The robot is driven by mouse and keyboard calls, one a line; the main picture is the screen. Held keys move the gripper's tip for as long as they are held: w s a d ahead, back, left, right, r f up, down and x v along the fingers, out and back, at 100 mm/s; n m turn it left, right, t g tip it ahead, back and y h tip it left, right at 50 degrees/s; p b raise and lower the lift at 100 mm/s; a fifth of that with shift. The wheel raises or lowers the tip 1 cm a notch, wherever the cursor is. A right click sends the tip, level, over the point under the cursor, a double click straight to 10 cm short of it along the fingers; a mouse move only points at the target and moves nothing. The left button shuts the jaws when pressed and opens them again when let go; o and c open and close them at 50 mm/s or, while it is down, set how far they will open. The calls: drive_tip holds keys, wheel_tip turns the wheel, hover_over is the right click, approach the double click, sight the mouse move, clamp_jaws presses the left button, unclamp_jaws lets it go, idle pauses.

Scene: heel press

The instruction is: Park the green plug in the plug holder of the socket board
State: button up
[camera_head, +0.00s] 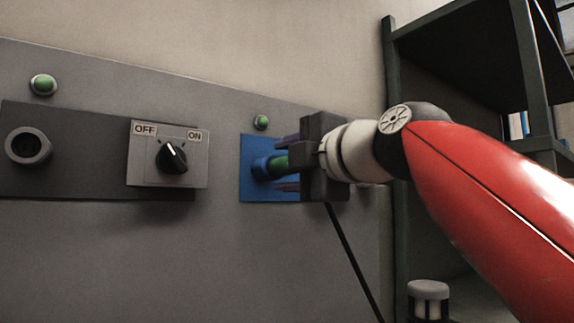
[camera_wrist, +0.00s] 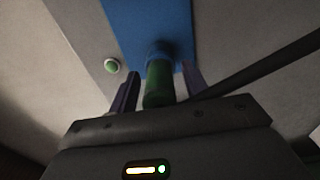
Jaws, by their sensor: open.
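The green plug (camera_head: 278,166) sits with its front end at the round blue plug holder (camera_head: 261,168) on a blue plate (camera_head: 247,187) of the grey socket board (camera_head: 150,240). My gripper (camera_head: 285,164) is open around the plug, with one dark finger above it and one below it in the head view. In the wrist view, the plug (camera_wrist: 159,85) stands between the two spread fingers, with a gap on each side, and its far end meets the blue holder (camera_wrist: 160,52). How deep the plug sits inside the holder is hidden.
A black cable (camera_head: 350,250) hangs below my gripper. Left on the board are an OFF/ON knob (camera_head: 172,157), a round dark socket (camera_head: 28,147) and a green lamp (camera_head: 43,84). Another green lamp (camera_head: 261,122) is above the blue plate. A dark shelf (camera_head: 392,150) stands at the right.

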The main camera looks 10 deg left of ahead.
idle(0.3)
clamp_jaws()
drive_tip(key=shift+s+d, duration=0.1)
drive_tip(key=shift+d, duration=0.05)
drive_tip(key=shift+b+v, duration=1.05)
drive_tip(key=shift+v, duration=1.8)
drive_tip(key=shift+v, duration=0.95)
